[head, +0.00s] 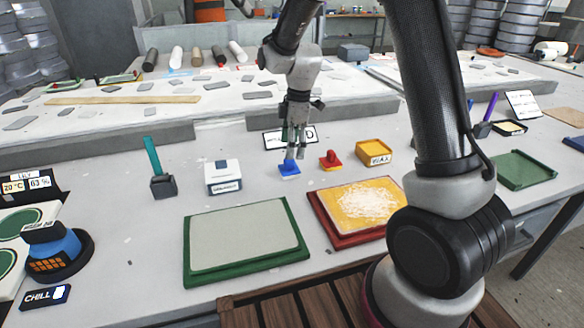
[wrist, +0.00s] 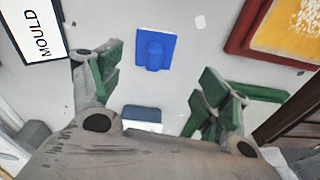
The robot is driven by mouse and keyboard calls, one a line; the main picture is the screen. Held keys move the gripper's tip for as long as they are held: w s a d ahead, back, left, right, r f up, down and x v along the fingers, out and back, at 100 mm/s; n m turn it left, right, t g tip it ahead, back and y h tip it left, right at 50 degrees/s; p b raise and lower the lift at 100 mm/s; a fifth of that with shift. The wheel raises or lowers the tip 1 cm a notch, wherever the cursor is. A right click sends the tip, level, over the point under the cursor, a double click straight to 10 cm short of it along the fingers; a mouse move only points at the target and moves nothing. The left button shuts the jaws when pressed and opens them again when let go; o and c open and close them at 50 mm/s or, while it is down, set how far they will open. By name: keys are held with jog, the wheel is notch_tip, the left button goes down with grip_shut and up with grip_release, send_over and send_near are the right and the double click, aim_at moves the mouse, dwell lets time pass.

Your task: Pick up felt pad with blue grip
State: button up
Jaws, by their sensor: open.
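The felt pad with blue grip (head: 289,170) lies flat on the light table in the head view, a blue slab with a raised blue grip on top. In the wrist view the pad (wrist: 155,50) shows whole, grip facing up, beyond the gap between the fingers. My gripper (head: 292,145) points down above the pad, apart from it. In the wrist view my gripper (wrist: 160,76) is open and empty, its green fingertips spread wide. The pad's underside is hidden.
A MOULD sign (wrist: 32,28) is behind. A green-framed board (head: 245,240) and red-framed yellow tray (head: 360,207) lie in front.

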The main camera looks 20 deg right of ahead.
aim_at(289, 165)
jog(key=shift+f+n, duration=0.1)
jog(key=shift+n, duration=0.6)
jog(key=shift+f, duration=0.4)
jog(key=f, duration=0.6)
jog(key=shift+w+a+f, duration=0.35)
jog(key=shift+w+f, duration=0.05)
jog(key=c, duration=1.1)
